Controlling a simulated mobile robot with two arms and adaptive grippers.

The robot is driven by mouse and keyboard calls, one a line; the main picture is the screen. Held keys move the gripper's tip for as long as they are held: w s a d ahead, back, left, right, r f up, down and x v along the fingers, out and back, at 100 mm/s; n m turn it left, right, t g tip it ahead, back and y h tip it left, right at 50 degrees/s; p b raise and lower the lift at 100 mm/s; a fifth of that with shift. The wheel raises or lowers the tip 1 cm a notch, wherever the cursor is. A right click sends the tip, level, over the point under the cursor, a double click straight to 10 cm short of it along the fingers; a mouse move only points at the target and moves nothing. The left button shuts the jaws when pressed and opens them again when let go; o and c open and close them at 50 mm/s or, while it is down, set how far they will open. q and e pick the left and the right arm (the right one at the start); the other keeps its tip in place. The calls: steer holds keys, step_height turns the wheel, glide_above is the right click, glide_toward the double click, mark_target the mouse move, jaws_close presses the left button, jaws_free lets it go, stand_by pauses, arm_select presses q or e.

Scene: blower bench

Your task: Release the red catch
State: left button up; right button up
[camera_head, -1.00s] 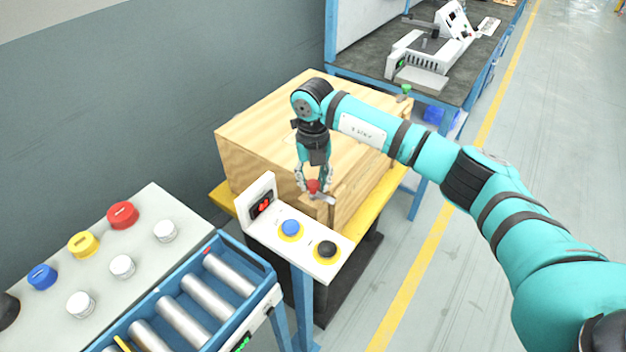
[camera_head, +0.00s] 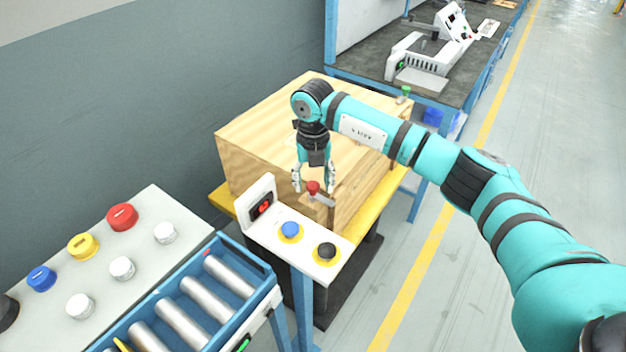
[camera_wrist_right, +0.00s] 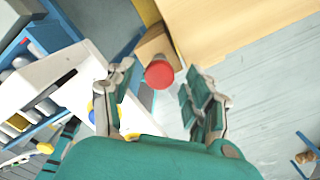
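The red catch (camera_head: 313,187) is a small red knob with a grey lever beside it, at the near corner of the wooden box. My right gripper (camera_head: 313,182) points down over it with its fingers spread, one on each side of the knob. In the right wrist view, the red knob (camera_wrist_right: 159,74) shows between the fingers of the right gripper (camera_wrist_right: 162,84), with gaps on both sides. The gripper is open and holds nothing. My left gripper is not in view.
A white panel with a blue button (camera_head: 290,230) and a black button (camera_head: 326,251) stands just in front of the catch. A roller conveyor (camera_head: 205,300) and a button console (camera_head: 150,205) are at the lower left. A workbench (camera_head: 365,72) stands behind the box.

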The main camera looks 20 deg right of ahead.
mark_target(313, 185)
steer(key=shift+r, duration=0.1)
step_height(313, 185, up, 12)
stand_by(0.5)
stand_by(0.4)
